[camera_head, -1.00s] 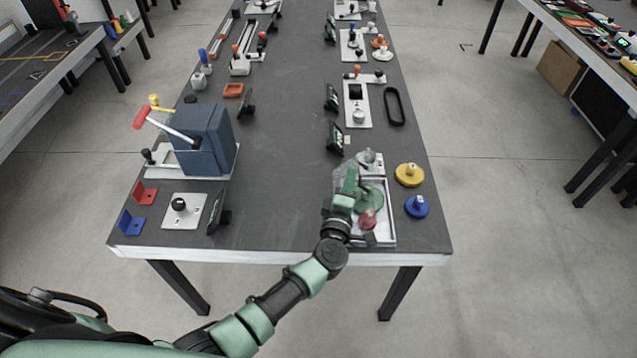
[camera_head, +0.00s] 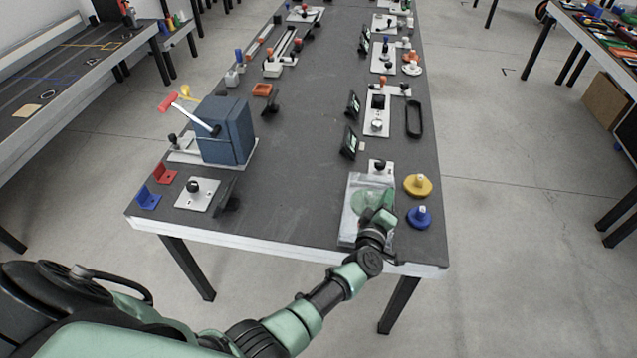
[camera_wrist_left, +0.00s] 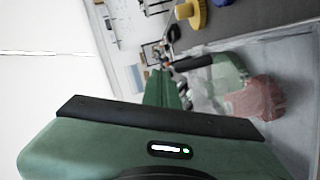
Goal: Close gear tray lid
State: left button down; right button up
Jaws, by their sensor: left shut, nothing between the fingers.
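The gear tray (camera_head: 345,236) is at the near right corner of the table. A clear lid (camera_head: 358,184) lies over it, and a green gear (camera_head: 369,203) shows dimly through it. I cannot tell whether the lid sits fully flat. My left gripper (camera_head: 383,214) is shut and empty over the right part of the tray, hiding some of it. In the left wrist view, the gripper (camera_wrist_left: 165,88) is close to the lid. A red gear (camera_wrist_left: 268,98) shows hazily there; it is hidden in the head view. My right gripper is not in view.
A yellow knob piece (camera_head: 418,185) and a blue one (camera_head: 419,217) stand right of the tray. A plate with a black knob (camera_head: 380,167) is behind it. A blue box with a lever (camera_head: 226,130) stands at the left. The middle of the table is clear.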

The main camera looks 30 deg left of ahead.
pick_arm(q)
jog(key=shift+d+f, duration=0.15)
jog(key=shift+m, duration=0.3)
jog(key=shift+d+f, duration=0.1)
jog(key=shift+f, duration=0.05)
